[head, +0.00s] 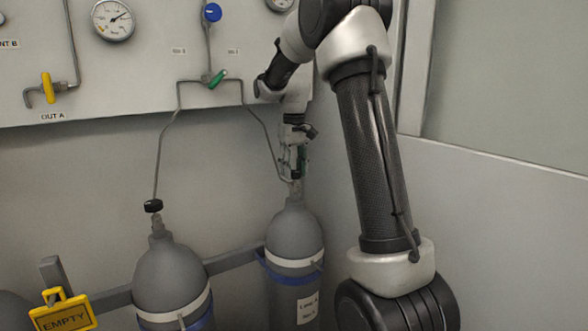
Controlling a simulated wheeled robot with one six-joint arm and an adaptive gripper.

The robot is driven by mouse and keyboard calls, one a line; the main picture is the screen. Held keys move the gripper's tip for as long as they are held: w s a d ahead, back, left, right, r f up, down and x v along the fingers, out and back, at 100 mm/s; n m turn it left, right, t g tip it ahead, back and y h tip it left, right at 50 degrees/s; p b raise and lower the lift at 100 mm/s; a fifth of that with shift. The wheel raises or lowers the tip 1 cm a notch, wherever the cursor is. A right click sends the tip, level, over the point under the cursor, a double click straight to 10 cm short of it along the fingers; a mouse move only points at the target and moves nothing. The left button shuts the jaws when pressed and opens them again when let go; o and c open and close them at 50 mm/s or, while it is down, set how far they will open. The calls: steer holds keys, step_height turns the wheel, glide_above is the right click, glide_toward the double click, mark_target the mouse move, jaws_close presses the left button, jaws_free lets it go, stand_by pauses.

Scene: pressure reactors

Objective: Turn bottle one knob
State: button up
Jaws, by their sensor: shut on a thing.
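The right bottle (293,242) has a white label too small to read with certainty. My gripper (294,174) points down over the top of the right bottle and is shut at its valve.
Thin pipes run from both bottles up to a green-handled valve (217,78) on the panel. A yellow handle (48,88), a blue knob (211,12) and a gauge (113,20) are also there. A yellow EMPTY sign (63,314) hangs at lower left. A wall closes the right side.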

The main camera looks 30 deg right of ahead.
mark_target(293, 171)
steer(key=n, duration=0.6)
steer(key=shift+a+r+n, duration=0.1)
steer(key=shift+n, duration=0.2)
steer(key=n, duration=0.6)
steer(key=shift+n, duration=0.4)
steer(key=o, duration=1)
step_height(293, 171, up, 12)
stand_by(0.4)
